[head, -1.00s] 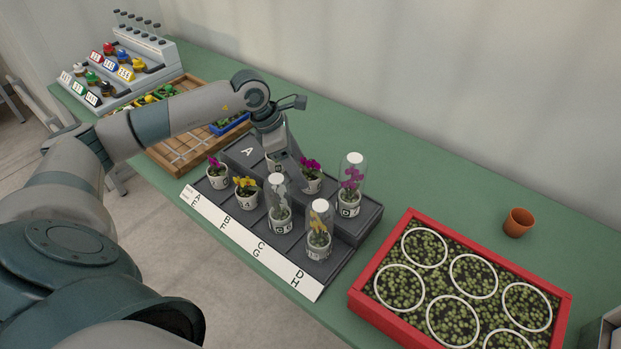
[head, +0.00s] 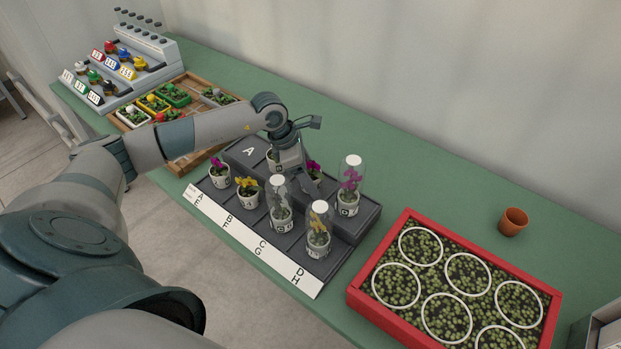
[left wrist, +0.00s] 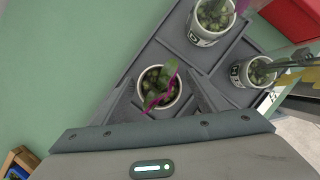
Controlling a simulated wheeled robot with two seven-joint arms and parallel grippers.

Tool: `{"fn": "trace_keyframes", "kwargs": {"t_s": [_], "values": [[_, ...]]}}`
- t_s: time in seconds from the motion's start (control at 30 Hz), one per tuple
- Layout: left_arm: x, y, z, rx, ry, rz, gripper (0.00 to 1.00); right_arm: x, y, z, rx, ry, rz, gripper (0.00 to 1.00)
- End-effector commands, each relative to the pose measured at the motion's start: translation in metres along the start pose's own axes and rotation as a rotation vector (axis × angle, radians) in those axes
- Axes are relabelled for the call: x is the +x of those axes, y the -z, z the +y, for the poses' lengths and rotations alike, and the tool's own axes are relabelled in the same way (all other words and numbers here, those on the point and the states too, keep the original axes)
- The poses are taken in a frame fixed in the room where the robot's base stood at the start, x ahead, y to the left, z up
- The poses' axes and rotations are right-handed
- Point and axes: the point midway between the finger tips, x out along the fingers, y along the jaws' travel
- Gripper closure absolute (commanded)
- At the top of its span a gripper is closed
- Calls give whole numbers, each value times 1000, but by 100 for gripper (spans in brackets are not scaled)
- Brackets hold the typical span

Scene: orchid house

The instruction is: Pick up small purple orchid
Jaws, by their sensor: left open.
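A purple orchid in a white pot (head: 315,167) stands on the raised back step of the dark stand, partly hidden behind my left gripper (head: 300,176) in the head view. In the left wrist view, a pot with a magenta flower stem (left wrist: 158,90) lies between the grey fingers of that gripper (left wrist: 164,98). The gripper is open, and I cannot tell whether it touches the pot. Another purple orchid (head: 217,171) stands uncovered at the front-left, by label E. A third (head: 350,184) is under a clear dome in the pot marked D. My right gripper is out of view.
A yellow orchid (head: 248,187) stands uncovered in the front row. Two domed pots (head: 279,212) (head: 319,235) stand to its right. A red-rimmed planter (head: 362,300) and a terracotta pot (head: 513,222) are at the right. A wooden tray (head: 185,163) lies at the left.

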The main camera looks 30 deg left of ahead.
Motion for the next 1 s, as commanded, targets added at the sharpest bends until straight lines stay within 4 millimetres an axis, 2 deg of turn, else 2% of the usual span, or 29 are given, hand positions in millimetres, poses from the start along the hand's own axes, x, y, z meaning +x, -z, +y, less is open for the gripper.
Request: {"fn": "trace_keyframes", "kwargs": {"t_s": [0.2, 0.27, 0.4, 0.43, 0.77, 1.0], "values": [[0, 0, 0, 0, 0, 0, 33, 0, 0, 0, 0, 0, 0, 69], [0, 0, 0, 0, 0, 0, 45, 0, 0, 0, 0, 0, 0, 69], [-1, 0, 0, 0, 0, 0, 79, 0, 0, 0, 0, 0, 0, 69], [-1, 0, 0, 0, 0, 0, 80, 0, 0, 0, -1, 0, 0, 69], [-3, -1, 1, 0, -2, -1, 80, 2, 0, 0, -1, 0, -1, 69], [-23, -10, 1, 3, -4, -3, 80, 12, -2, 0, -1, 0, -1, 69]]}}
